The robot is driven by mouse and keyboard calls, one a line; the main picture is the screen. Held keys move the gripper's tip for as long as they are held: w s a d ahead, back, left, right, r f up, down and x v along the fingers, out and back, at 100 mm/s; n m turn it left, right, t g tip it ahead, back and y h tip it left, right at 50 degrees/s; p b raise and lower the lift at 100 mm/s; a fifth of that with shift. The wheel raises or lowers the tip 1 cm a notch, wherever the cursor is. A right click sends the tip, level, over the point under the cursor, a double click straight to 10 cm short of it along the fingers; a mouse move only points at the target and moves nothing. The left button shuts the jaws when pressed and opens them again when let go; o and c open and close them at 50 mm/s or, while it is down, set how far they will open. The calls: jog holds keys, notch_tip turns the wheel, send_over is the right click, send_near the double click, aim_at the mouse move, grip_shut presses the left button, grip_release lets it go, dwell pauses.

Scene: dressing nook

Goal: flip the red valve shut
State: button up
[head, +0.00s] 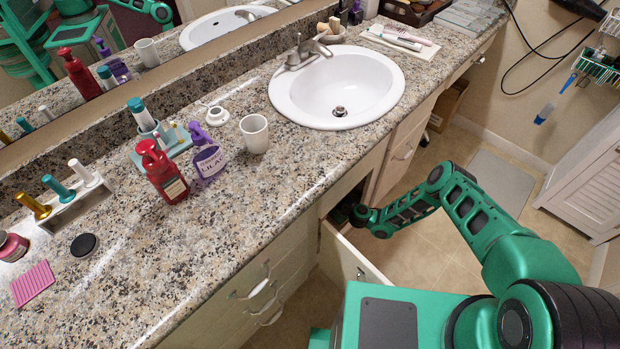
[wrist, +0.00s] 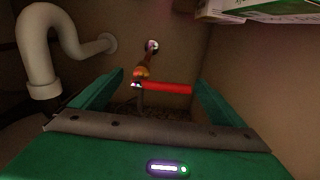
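The red valve lever (wrist: 168,88) points to the right from a brass valve body (wrist: 141,72) on a pipe at the back of the cabinet, in the wrist view. My gripper (wrist: 159,80) is open, with one green finger on each side of the lever in the picture. The lever appears ahead of the fingers, and I see no clear contact; the exact gap cannot be told. In the head view my arm reaches into the cabinet below the sink, and the valve is hidden there.
A white curved drain pipe (wrist: 38,50) is at the left inside the cabinet. A box (wrist: 265,8) is at the upper right. An open cabinet door (head: 350,258) stands beside my arm. The counter (head: 240,205) with the sink (head: 375,88) is above.

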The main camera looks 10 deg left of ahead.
jog(key=v, duration=1)
jog(key=shift+s+d, duration=0.2)
jog(key=shift+d, duration=0.15)
